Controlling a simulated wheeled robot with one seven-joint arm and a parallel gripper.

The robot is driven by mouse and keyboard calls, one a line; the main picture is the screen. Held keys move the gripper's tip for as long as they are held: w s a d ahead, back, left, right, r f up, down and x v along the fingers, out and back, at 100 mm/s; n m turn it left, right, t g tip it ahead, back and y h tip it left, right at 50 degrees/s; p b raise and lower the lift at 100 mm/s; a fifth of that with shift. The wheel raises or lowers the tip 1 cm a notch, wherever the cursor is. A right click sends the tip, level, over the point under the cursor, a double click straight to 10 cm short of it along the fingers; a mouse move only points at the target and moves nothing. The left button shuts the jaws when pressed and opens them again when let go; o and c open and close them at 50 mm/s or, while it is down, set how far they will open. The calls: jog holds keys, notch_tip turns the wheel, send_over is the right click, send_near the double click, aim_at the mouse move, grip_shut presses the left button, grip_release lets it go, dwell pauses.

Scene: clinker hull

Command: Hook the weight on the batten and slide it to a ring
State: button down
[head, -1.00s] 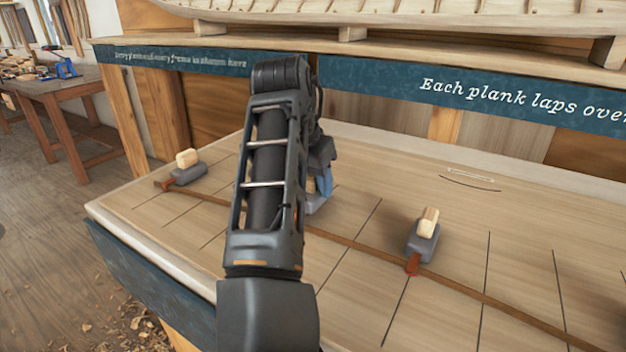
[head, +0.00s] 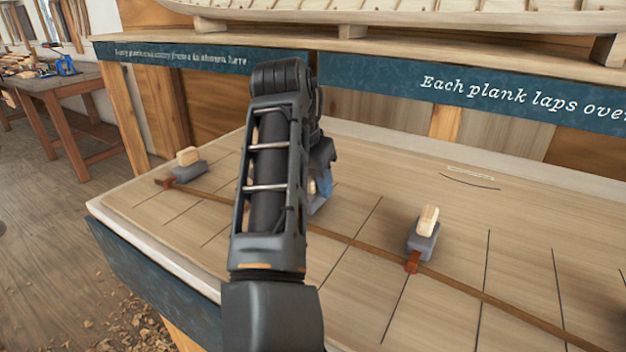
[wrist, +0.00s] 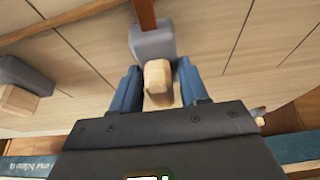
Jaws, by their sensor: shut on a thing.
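My gripper (wrist: 160,90) has its two blue fingers on either side of the pale wooden handle (wrist: 158,76) of a grey weight (wrist: 152,40), shut on it. A red-brown hook (wrist: 143,14) extends from this weight toward the batten (wrist: 60,20); whether it catches the batten is cut off by the picture's top edge. In the head view my arm hides most of this weight. The long thin batten (head: 480,297) lies across the board. Two other weights stand with their hooks at the batten, one at left (head: 188,172) and one at right (head: 423,243). I see no clear ring.
The pale board (head: 530,240) has dark lines drawn across it and a small curved mark (head: 470,182) near the back. Another weight (wrist: 28,72) stands left in the wrist view. A blue lettered panel (head: 480,95) and planked hull (head: 420,15) are behind.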

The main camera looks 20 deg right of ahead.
jog(key=shift+f, duration=0.4)
dwell(0.5)
jog(key=shift+w+d+r+p, duration=0.1)
jog(key=shift+d+p, duration=0.05)
jog(key=shift+p, duration=0.2)
dwell(0.3)
jog(key=shift+f+p, duration=0.25)
jog(key=shift+p, duration=0.3)
dwell(1.6)
jog(key=shift+c, duration=2.4)
grip_release()
jog(key=shift+f, duration=0.1)
jog(key=shift+b+v, duration=0.3)
jog(key=shift+v, duration=3.65)
jog(key=shift+w, duration=0.1)
notch_tip(320, 180, up, 7)
jog(key=p, duration=0.6)
jog(key=shift+p, duration=0.3)
